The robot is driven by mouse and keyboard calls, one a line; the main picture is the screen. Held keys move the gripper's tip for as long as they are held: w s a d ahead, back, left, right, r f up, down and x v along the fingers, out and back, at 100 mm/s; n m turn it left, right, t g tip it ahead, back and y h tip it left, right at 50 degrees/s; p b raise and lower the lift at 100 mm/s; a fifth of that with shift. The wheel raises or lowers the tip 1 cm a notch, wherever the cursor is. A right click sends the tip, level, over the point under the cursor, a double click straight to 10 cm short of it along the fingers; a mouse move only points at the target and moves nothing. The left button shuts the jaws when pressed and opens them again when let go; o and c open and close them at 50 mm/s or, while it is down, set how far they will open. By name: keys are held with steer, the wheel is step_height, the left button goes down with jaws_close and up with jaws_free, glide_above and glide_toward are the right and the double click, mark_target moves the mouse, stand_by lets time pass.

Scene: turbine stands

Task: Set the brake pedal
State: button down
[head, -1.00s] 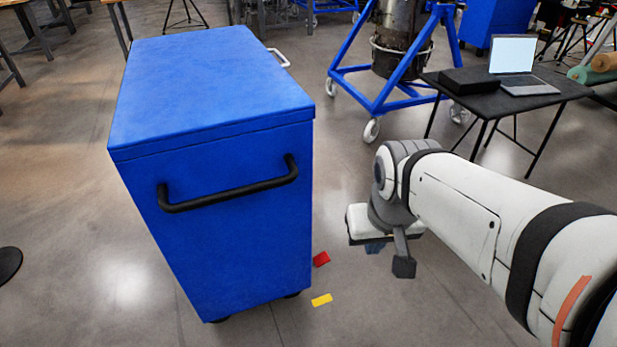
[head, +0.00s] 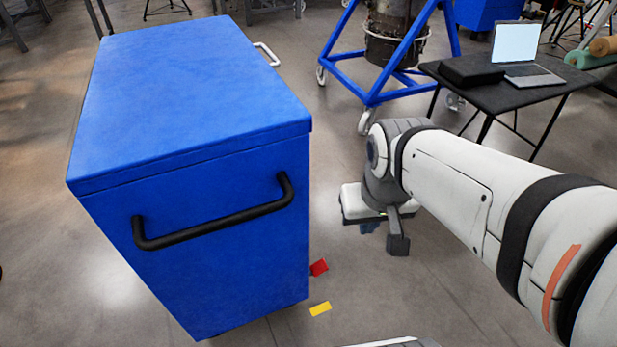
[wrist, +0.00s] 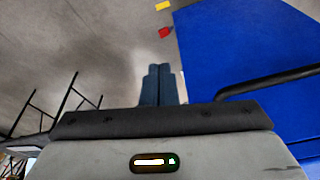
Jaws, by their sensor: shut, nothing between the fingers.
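The blue cart (head: 230,260) stands at left in the head view and at right in the wrist view (wrist: 225,50). A red tab (head: 319,267) and a yellow tab (head: 320,308) stick out low beside its right side, near the floor. Both also show at the top of the wrist view, red (wrist: 165,32) and yellow (wrist: 162,5). I cannot tell which one is the brake pedal. My gripper (head: 369,229) points down, right of the cart and apart from both tabs. In the wrist view its fingers (wrist: 159,69) are together and empty.
A black bar handle (head: 215,222) juts from the cart's near face. A blue turbine stand (head: 372,97) on casters is behind. A black table (head: 505,98) with a laptop (head: 516,50) stands at the right.

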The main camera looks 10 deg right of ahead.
steer(key=shift+d, duration=0.1)
steer(key=w+d+f+n+t+b, duration=0.1)
steer(key=w+f+n+t+b, duration=0.15)
steer(key=w+f+b, duration=1)
steer(key=w+d+f+n+t+b, duration=0.2)
steer(key=w+f+t+b, duration=0.15)
steer(key=w+f, duration=1.7)
step_height(320, 180, down, 26)
steer(key=s+a+n+t+y+b, duration=0.1)
steer(key=a+n+t+y+b, duration=0.15)
steer(key=b, duration=0.45)
steer(key=s+f+t+b, duration=0.2)
steer(key=s+f, duration=0.1)
steer(key=f, duration=0.4)
steer(key=s+f+t+b, duration=0.2)
steer(key=s+f, duration=0.1)
steer(key=f, duration=0.4)
steer(key=shift+s+a+f+y+b, duration=0.2)
steer(key=shift+s+a+y+b, duration=0.1)
steer(key=shift+s+y+b, duration=0.1)
